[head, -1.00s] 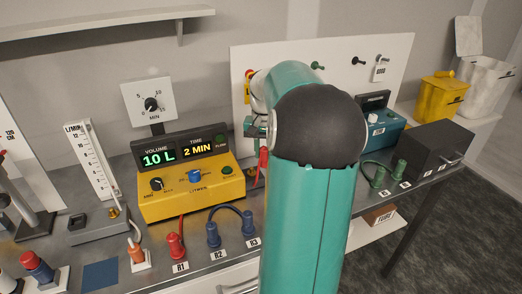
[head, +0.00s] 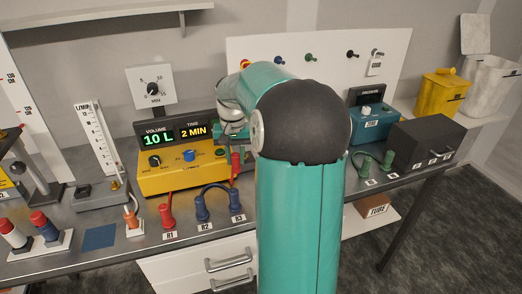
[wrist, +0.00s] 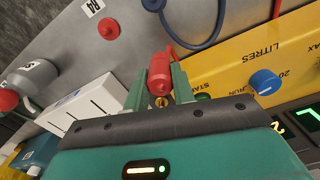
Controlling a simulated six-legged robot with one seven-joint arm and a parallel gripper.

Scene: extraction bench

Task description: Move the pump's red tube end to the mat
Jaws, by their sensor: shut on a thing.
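My gripper (wrist: 160,84) is shut on the red tube end (wrist: 160,72), which sits between its two green jaws in the wrist view. In the head view my gripper (head: 236,134) is partly hidden by my arm, with the red tube end (head: 235,163) hanging below it at the right end of the yellow pump (head: 160,180). The pump's display reads 10 L and 2 MIN. The tube end is held above the bench. The mat looks to be the flat blue square (head: 98,237) at the bench's front left, bare and well apart from my gripper.
A red plug (head: 167,214) at R1 and blue plugs (head: 202,208) at R2 and R3 stand before the pump. An orange-tipped fitting (head: 133,219) stands beside the blue square, and a rack (head: 40,245) with red-capped and blue parts is left of it.

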